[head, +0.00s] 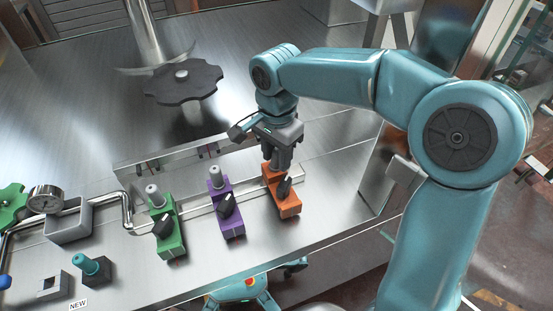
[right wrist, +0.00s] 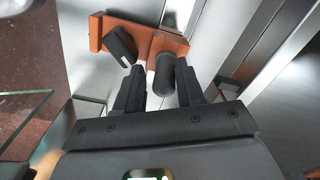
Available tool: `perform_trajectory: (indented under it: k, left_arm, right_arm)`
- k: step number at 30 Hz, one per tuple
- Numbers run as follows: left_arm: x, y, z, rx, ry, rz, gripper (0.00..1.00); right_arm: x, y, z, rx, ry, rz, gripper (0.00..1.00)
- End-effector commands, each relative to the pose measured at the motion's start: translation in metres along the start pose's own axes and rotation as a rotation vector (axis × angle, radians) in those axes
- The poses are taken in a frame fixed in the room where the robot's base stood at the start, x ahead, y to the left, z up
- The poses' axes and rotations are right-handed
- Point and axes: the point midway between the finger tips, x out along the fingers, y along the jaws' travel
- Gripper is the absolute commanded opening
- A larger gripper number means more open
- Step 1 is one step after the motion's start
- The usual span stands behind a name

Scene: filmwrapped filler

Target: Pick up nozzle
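An orange block (head: 283,195) with a black knob (head: 284,188) sits on the metal rail under my right gripper (head: 281,163). In the right wrist view, a dark grey cylindrical nozzle (right wrist: 164,76) stands on the orange block (right wrist: 150,37), beside the black knob (right wrist: 121,46). My right gripper (right wrist: 160,85) is open, its fingers on either side of the nozzle; the right finger looks very close to it. Similar grey nozzles stand on the purple block (head: 232,219) and the green block (head: 171,240). A teal nozzle (head: 88,263) stands in a dark holder at lower left. My left gripper is not in view.
A small grey empty-looking holder (head: 52,286) and a "NEW" label (head: 78,304) lie at the front left. A gauge (head: 45,199) and bent pipe (head: 128,212) are at left. A dark toothed disc (head: 183,84) stands behind. The steel table's front edge is close to the blocks.

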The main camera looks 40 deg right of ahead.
Motion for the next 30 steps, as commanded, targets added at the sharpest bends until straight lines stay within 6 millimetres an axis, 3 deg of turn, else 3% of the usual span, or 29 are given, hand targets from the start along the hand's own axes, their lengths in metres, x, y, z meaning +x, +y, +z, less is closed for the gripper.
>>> perform_trajectory:
  k: [8, 12, 23, 30]
  left_arm:
    - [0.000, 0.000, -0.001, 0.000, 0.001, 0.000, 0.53]
    - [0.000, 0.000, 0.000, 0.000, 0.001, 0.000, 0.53]
    - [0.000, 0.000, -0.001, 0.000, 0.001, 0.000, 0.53]
    - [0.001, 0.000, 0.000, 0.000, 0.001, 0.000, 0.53]
  right_arm:
    - [0.006, -0.001, 0.000, -0.001, -0.001, 0.001, 0.38]
    - [0.006, -0.001, 0.000, -0.001, -0.001, 0.001, 0.00]
    - [0.005, -0.001, 0.000, -0.001, -0.001, 0.001, 0.00]
    - [-0.015, -0.002, 0.000, 0.001, 0.000, -0.004, 0.00]
